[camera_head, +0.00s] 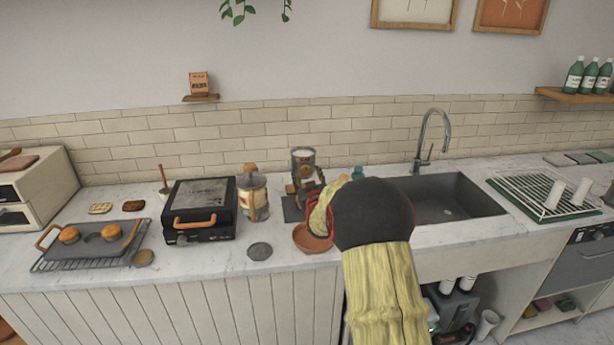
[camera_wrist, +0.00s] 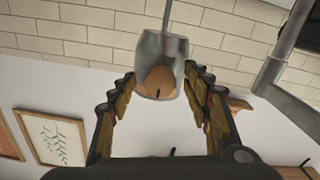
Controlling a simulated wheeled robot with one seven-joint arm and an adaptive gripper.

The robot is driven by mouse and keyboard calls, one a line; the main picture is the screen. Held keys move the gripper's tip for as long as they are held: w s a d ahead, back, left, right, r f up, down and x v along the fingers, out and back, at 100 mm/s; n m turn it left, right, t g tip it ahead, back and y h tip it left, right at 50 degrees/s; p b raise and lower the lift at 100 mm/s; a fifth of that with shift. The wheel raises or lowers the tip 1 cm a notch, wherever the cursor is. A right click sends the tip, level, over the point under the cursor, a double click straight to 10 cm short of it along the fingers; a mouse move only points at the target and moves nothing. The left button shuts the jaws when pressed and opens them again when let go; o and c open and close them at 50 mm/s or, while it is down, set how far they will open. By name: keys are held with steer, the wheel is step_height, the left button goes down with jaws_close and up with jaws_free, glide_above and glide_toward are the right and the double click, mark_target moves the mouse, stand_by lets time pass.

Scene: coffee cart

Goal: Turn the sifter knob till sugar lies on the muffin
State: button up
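A device with a clear top holding white stuff, which looks like the sifter (camera_head: 304,165), stands on the counter near the wall. My gripper (camera_head: 322,212) is just in front of it and to its right, hiding its lower right part. In the wrist view, my gripper (camera_wrist: 158,85) has its two fingers wide apart. A greyish see-through vessel with a round brown part (camera_wrist: 160,80) shows between and beyond the fingertips; I cannot tell whether it touches them. I cannot make out the knob.
A terracotta dish (camera_head: 310,240) lies on the counter in front of the sifter, partly behind my gripper. A French press (camera_head: 253,195) and a black grill (camera_head: 200,209) stand to its left. A sink (camera_head: 450,198) with a tall tap (camera_head: 433,135) lies to the right.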

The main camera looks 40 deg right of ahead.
steer(key=shift+c, duration=1.2)
steer(key=c, duration=0.8)
steer(key=shift+c, duration=0.3)
steer(key=shift+m+b, duration=0.3)
